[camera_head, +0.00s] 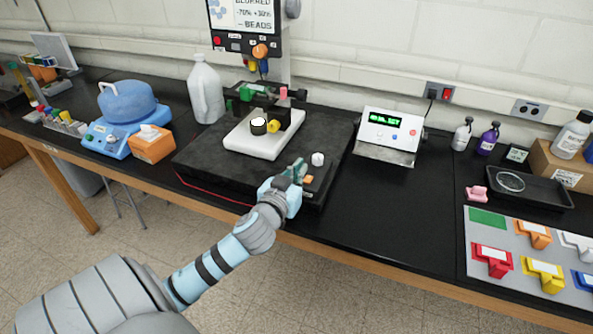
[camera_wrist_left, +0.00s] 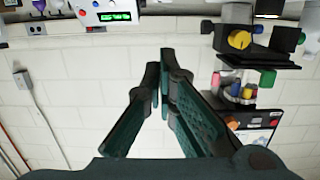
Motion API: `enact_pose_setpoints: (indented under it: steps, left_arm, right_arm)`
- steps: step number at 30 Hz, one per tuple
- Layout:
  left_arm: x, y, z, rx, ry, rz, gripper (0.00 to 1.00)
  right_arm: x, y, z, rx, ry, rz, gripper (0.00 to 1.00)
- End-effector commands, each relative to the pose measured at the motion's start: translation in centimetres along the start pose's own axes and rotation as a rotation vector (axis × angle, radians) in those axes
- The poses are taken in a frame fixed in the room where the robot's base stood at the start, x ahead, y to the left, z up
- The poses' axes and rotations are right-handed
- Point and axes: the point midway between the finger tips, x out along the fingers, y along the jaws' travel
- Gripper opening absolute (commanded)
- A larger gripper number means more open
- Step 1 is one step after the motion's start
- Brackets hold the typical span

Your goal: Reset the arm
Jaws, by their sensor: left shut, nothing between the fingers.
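My left arm comes in from the lower left in the head view. Its dark green gripper (camera_head: 298,169) is above the front edge of the black platform (camera_head: 215,168), close to a small white knob (camera_head: 318,159). In the left wrist view the fingers (camera_wrist_left: 163,78) come together at the tips and hold nothing. That view is upside down and shows the wall behind them. My right gripper is in neither view.
A white stage device (camera_head: 250,143) stands on the platform. A control box (camera_head: 390,131) is to its right, an orange tissue box (camera_head: 153,146) to its left. Coloured brackets (camera_head: 543,273) lie on a grey mat at right.

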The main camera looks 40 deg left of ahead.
Motion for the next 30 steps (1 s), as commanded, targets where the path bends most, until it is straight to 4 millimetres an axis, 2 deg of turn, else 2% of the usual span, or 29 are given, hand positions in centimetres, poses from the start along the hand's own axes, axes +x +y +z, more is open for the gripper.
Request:
enact_pose_setpoints:
  steps: [6,22,23,26,29,30]
  left_arm:
    - [-1.4,0.0,-0.3,-0.001,0.0,0.0,0.0]
    - [-1.5,0.0,-0.1,0.0,-0.007,-0.003,0.0]
    - [-1.6,0.0,0.3,0.003,-0.02,-0.007,0.0]
    - [-3.4,0.1,3.7,0.03,-0.135,-0.033,0.0]
    - [-7.2,0.5,9.3,0.088,-0.343,-0.049,0.0]
    - [-9.1,0.8,11.5,0.116,-0.434,-0.044,0.0]
  right_arm:
    - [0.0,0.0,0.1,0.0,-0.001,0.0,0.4]
    - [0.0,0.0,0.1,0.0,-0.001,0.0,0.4]
    - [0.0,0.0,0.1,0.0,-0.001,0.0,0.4]
    - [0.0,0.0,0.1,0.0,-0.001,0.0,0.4]
    - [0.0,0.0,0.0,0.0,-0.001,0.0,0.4]
    - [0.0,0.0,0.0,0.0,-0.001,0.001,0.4]
